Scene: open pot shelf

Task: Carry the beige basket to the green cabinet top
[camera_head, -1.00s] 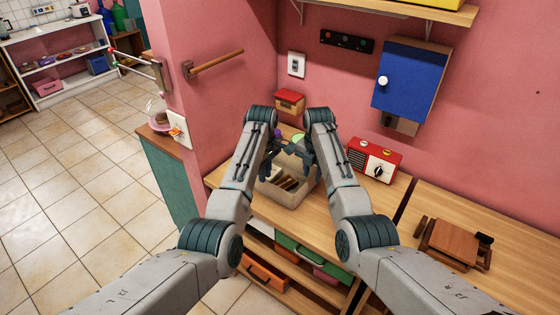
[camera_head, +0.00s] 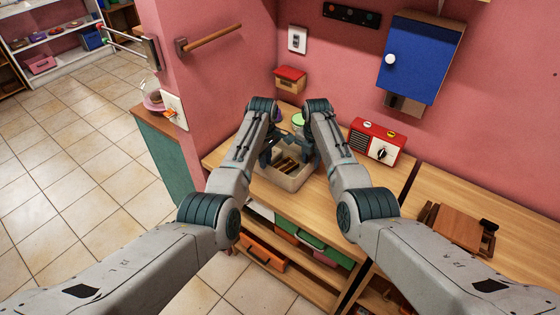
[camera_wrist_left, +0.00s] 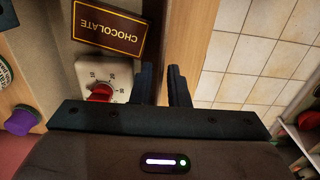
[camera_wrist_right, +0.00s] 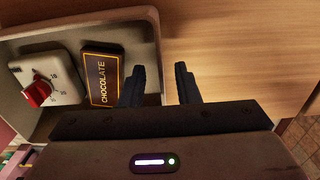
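The beige basket (camera_head: 290,183) stands upright on the wooden counter, with dark objects inside. My left gripper (camera_head: 266,152) is at its left side, its fingers close together near the side wall in the left wrist view (camera_wrist_left: 164,75). I cannot tell whether they clamp that wall. My right gripper (camera_head: 306,153) is at the right side. In the right wrist view (camera_wrist_right: 160,75) its fingers are apart, with the basket wall between them. Inside the basket are a chocolate box (camera_wrist_right: 102,78) and a white timer with a red knob (camera_wrist_right: 50,82). The green cabinet (camera_head: 172,163) is at the left, with a wooden top (camera_head: 152,120).
A domed cake stand (camera_head: 153,98) is on the green cabinet's top. The pink wall end (camera_head: 220,90) rises between cabinet and counter. A red radio (camera_head: 377,142) is right of the basket and a red-lidded box (camera_head: 291,79) behind it. Tiled floor (camera_head: 80,180) is open at left.

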